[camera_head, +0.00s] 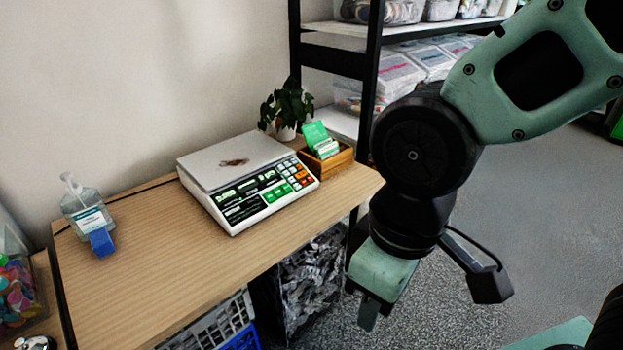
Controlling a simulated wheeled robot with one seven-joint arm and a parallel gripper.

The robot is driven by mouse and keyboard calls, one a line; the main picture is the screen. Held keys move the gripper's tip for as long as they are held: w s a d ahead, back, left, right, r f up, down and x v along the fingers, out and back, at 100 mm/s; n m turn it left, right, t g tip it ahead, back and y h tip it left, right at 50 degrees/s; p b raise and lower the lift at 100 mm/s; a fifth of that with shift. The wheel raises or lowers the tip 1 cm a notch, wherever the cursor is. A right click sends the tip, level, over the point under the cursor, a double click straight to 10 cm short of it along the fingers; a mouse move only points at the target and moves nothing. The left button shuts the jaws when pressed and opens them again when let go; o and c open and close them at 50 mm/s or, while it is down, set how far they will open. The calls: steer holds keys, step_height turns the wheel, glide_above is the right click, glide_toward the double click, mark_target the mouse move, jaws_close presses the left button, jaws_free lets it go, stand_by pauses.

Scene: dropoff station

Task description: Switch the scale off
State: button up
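The scale (228,213) stands on the wooden table, a white body with a flat pale top plate (234,160) that carries a small brown mark or object. Its front panel shows dark displays with green digits and a keypad (289,182) of green, white, orange and red keys. No separate power switch can be made out. My gripper (368,312) points down to the right of the table, in front of its edge and apart from the scale. Only part of its fingers shows, so its opening is unclear.
A pump bottle (86,208) and a blue block (102,242) stand at the table's left. A wooden box of cards (326,157) and a potted plant (287,107) sit right of the scale. The table's (190,268) front is clear. A black-framed shelf (335,60) stands behind.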

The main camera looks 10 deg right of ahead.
jaws_close()
stand_by(1.8)
